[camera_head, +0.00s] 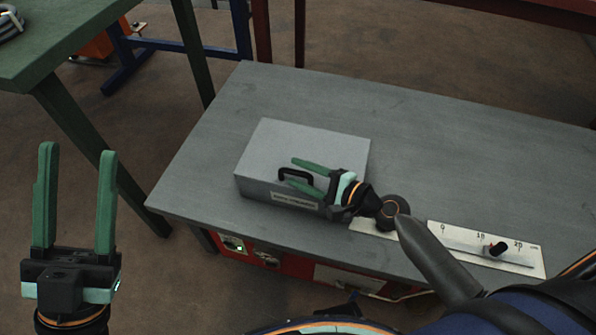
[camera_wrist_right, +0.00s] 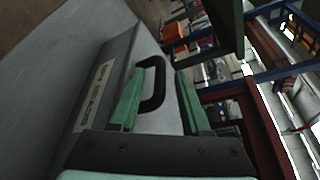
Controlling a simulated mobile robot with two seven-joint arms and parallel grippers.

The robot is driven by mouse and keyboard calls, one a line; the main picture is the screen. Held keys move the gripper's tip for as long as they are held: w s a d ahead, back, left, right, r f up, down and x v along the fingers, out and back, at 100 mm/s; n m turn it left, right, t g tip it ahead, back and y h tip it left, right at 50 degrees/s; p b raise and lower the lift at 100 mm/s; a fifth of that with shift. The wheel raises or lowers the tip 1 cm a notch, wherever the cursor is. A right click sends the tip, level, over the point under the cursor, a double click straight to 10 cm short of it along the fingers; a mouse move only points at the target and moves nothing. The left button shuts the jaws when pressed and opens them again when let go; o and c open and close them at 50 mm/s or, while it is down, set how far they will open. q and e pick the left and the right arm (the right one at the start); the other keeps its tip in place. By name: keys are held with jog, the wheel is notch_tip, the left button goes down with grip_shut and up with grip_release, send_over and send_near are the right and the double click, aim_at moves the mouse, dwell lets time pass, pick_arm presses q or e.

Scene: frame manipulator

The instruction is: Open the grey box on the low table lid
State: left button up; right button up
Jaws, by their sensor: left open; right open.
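The grey box (camera_head: 275,150) sits on the low table (camera_head: 420,130) with its lid down. A black handle (camera_head: 297,175) stands near the lid's front edge, and a label (camera_head: 295,200) is on the front side. My right gripper (camera_head: 300,174) is open at the front of the box, with its green fingers above and below the handle. In the right wrist view the handle (camera_wrist_right: 153,85) lies between the open fingers (camera_wrist_right: 158,100); contact cannot be told. My left gripper (camera_head: 76,150) is open and empty, left of the low table and away from the box.
A white scale panel with a black slider knob (camera_head: 496,249) lies on the table's front right. A dark round knob (camera_head: 394,207) is behind my right wrist. A green table (camera_head: 60,35) stands at the upper left. The tabletop behind and right of the box is clear.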

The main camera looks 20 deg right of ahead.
jog(key=shift+w+a+f, duration=0.1)
jog(key=shift+w+a, duration=0.2)
jog(key=shift+w, duration=0.05)
grip_shut()
jog(key=shift+d, duration=0.1)
dwell(1.2)
